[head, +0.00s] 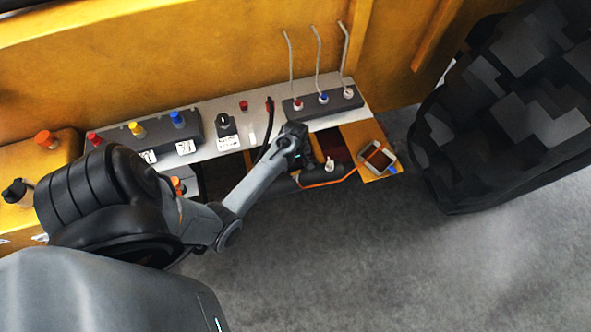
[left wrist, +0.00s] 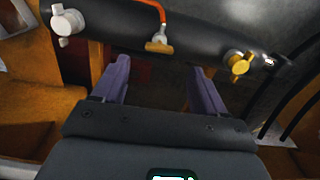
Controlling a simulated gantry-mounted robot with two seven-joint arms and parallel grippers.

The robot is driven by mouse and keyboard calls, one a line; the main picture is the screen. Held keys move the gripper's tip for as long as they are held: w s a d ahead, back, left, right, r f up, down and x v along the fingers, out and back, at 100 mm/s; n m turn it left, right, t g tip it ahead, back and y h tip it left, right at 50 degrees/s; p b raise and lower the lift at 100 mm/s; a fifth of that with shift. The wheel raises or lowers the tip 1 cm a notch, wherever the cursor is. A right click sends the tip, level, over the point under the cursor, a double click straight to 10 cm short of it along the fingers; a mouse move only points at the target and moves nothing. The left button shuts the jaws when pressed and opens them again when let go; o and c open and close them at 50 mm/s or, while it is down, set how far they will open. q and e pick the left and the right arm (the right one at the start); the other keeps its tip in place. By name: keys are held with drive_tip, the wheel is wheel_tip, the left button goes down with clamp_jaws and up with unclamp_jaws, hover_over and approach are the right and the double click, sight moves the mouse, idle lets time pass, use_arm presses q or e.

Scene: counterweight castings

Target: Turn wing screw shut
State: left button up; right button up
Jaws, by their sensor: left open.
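A dark cylindrical body runs across the top of the left wrist view (left wrist: 110,20) and carries wing-shaped fittings. A white one (left wrist: 65,22) is at left, a tan one (left wrist: 158,43) under an orange hose is in the middle, and a yellow wing screw (left wrist: 239,65) is at right. My left gripper (left wrist: 159,66) is open, with its two purple fingers apart and nothing between them. The tan fitting lies beyond the gap; the yellow one is outside the right finger. In the head view, my left gripper (head: 298,150) is over the shelf gap, its fingers hidden. My right gripper is not in view.
A grey ledge with a black valve block (head: 322,102) and upright pipes stands behind the gripper. Red, yellow and blue knobs (head: 137,129) are at left. Open floor is in front.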

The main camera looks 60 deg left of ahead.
sight(296, 172)
use_arm(q)
wheel_tip(296, 172, down, 7)
drive_tip(key=shift+r+b, duration=0.15)
drive_tip(key=shift+b, duration=0.5)
drive_tip(key=c, duration=1.1)
drive_tip(key=shift+o, duration=0.2)
